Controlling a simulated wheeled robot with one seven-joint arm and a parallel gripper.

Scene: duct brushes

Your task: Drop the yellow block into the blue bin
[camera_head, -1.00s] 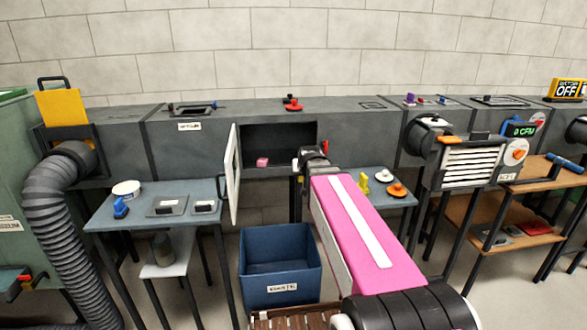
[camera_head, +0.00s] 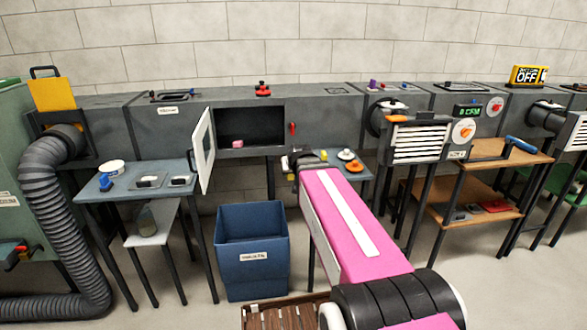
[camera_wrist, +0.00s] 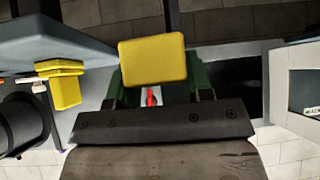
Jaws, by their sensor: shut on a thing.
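The yellow block (camera_wrist: 152,60) is between the green fingers of my gripper (camera_wrist: 152,84) in the wrist view, and my gripper is shut on it. In the head view my gripper (camera_head: 302,160) is at the far end of my pink arm, in front of the duct and the small table; I cannot make out the held block there. The blue bin (camera_head: 235,273) stands on the floor left of my arm, open at the top, with a white label on its front. My gripper is above and to the right of the bin, not over it.
A yellow item (camera_wrist: 66,85) sits on the small table beside orange-and-white pieces (camera_head: 350,161). The duct hatch door (camera_head: 204,150) is open, with a pink block (camera_head: 237,144) inside.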

